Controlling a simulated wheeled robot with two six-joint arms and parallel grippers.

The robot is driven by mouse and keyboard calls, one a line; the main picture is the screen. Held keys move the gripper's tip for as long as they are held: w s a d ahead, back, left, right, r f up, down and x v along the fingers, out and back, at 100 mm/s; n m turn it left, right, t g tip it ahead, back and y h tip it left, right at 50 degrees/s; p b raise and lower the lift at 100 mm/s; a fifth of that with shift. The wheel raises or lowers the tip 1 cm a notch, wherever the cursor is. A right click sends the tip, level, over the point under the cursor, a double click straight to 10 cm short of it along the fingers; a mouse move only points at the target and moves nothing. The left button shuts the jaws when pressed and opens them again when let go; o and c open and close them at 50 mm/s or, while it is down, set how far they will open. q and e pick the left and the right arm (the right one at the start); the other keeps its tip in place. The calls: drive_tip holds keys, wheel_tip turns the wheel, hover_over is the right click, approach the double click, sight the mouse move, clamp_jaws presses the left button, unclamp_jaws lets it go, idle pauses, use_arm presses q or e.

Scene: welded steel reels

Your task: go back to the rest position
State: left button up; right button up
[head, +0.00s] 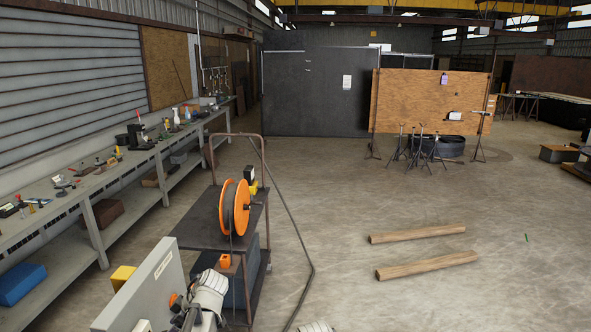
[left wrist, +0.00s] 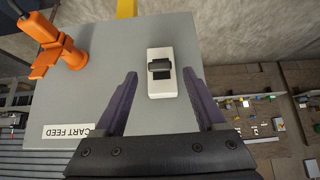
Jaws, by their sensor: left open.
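A grey panel box (left wrist: 75,105) labelled "CART FEED" fills much of the left wrist view. It also shows tilted at the lower left of the head view (head: 147,286). A white switch plate (left wrist: 161,88) with a black rocker (left wrist: 160,70) is on its face. My left gripper (left wrist: 160,74) is open and empty, its purple fingers on either side of the switch plate. I see no contact with the plate, but the distance is hard to judge. In the head view, my left arm's pale wrist largely hides the gripper. My right gripper is out of view.
An orange fitting (left wrist: 58,57) with a cable sits on the panel. A dark cart (head: 205,225) carrying an orange reel (head: 240,207) stands just behind. A long workbench (head: 105,180) runs along the left wall. Two wooden beams (head: 420,232) lie right on otherwise open floor.

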use_arm(q)
drive_tip(key=b+x, duration=0.5)
drive_tip(key=x, duration=0.1)
drive_tip(key=shift+d, duration=0.2)
drive_tip(key=d+f+y+b, duration=0.3)
drive_tip(key=d+y+b, duration=0.3)
drive_tip(key=b, duration=1.5)
drive_tip(key=shift+s+d+f+t+y, duration=0.3)
drive_tip(key=shift+d+f+y, duration=0.1)
drive_tip(key=shift+y, duration=1.7)
